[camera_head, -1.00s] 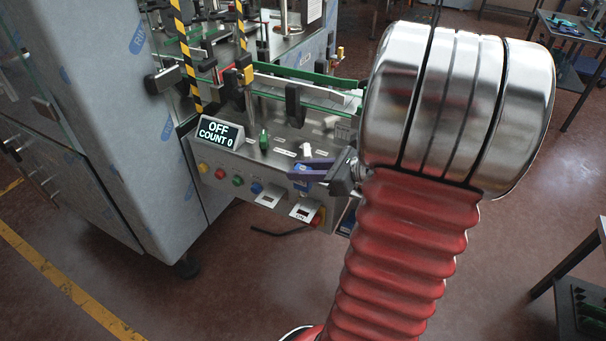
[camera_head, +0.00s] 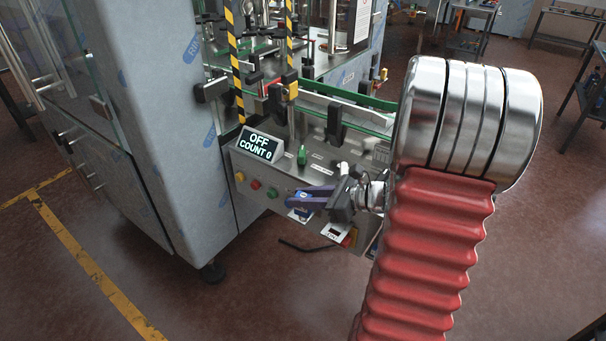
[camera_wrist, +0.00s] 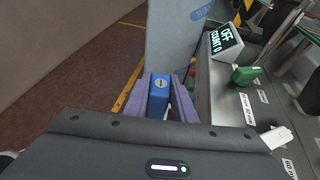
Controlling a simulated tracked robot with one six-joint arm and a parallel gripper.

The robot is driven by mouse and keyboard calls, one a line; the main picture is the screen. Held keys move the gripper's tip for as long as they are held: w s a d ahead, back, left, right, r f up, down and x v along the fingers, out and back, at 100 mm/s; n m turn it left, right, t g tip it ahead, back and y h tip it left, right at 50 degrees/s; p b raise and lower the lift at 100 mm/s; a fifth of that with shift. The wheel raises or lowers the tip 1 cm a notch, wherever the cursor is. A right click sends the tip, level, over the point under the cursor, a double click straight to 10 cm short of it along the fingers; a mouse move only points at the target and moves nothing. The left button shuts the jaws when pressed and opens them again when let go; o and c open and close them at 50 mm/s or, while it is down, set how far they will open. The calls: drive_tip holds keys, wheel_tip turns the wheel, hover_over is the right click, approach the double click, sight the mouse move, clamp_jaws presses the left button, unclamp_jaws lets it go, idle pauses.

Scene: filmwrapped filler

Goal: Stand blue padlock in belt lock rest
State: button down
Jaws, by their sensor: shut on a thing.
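The blue padlock (camera_wrist: 158,95) is between the two purple fingers of my gripper (camera_wrist: 160,84) in the wrist view, with its keyhole face showing. In the head view the blue padlock (camera_head: 302,207) shows partly behind the fingers of my gripper (camera_head: 299,197), which is shut on it in front of the console. The padlock is held in the air, to the left of the console top in the wrist view. I cannot tell which spot is the belt lock rest; the labels on the console top (camera_wrist: 226,110) are too small to read surely.
A green object (camera_head: 302,157) and a white object (camera_head: 343,169) stand on the console top. A display (camera_head: 259,146) reads OFF, COUNT 0. Coloured buttons (camera_head: 256,185) line the console front. A grey machine cabinet (camera_head: 175,120) rises to the left, with open floor before it.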

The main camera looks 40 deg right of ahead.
drive_tip(key=w+a+f+n+g+y, duration=0.1)
drive_tip(key=w+a+f, duration=0.2)
drive_tip(key=a, duration=0.4)
drive_tip(key=w+a+f+n+g+y, duration=0.1)
drive_tip(key=w+a+f+n, duration=0.1)
drive_tip(key=a+f, duration=0.3)
drive_tip(key=w+a+f+n+g+y, duration=0.1)
drive_tip(key=w+a+f+y, duration=0.1)
drive_tip(key=a+f, duration=0.3)
drive_tip(key=w+a, duration=0.1)
drive_tip(key=a, duration=0.3)
drive_tip(key=shift+w+n+g, duration=0.35)
drive_tip(key=shift+n+g, duration=0.05)
drive_tip(key=shift+a, duration=0.1)
